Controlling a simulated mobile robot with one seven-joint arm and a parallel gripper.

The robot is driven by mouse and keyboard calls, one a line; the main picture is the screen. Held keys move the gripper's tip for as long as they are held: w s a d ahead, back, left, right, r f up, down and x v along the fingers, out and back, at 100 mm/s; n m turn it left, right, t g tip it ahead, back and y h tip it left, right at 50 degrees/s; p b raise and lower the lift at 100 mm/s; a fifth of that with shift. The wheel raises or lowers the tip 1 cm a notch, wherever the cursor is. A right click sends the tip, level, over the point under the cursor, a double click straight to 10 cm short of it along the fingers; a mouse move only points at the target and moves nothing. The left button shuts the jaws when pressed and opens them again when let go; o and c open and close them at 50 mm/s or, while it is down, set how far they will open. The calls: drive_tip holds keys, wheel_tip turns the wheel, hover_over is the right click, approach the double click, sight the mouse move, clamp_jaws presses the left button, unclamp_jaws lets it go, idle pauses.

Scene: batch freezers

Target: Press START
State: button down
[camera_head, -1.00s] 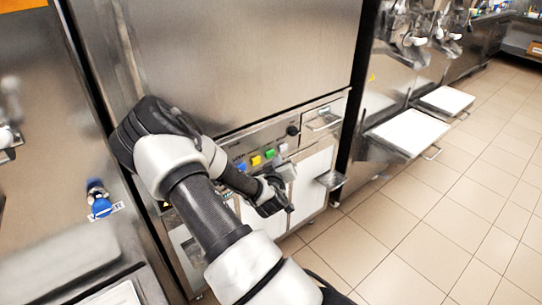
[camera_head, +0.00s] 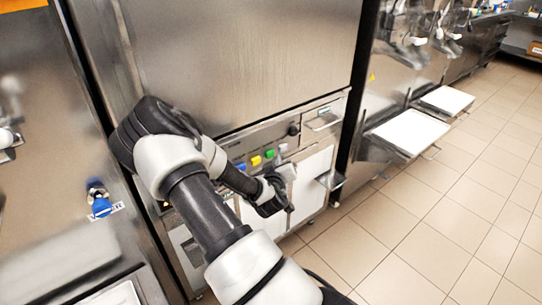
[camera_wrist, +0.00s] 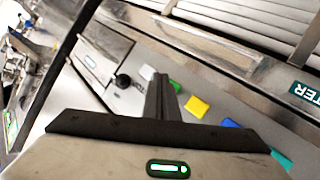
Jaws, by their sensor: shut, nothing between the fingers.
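The machine's control panel (camera_head: 262,140) carries a row of coloured buttons: blue (camera_head: 240,167), yellow (camera_head: 256,160) and green (camera_head: 269,154). The wrist view shows the green button (camera_wrist: 175,87), yellow button (camera_wrist: 197,106), blue button (camera_wrist: 230,123) and a teal one (camera_wrist: 280,157). No START label is readable. My gripper (camera_head: 283,150) is at the panel, just right of the green button. In the wrist view my gripper (camera_wrist: 160,77) is shut and empty, its tips beside the green button, with a pale button (camera_wrist: 147,72) close behind them. I cannot tell whether the tips touch anything.
A black knob (camera_head: 293,130) sits on the panel beyond the gripper. White trays (camera_head: 410,131) project from machines at right. The tiled floor is clear.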

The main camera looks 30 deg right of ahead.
drive_tip(key=shift+w, duration=0.2)
drive_tip(key=shift+w, duration=0.25)
drive_tip(key=shift+w+b, duration=0.4)
drive_tip(key=shift+w, duration=0.15)
idle(0.6)
idle(0.3)
drive_tip(key=shift+s, duration=0.95)
drive_tip(key=shift+s+d, duration=0.2)
drive_tip(key=shift+s, duration=2.35)
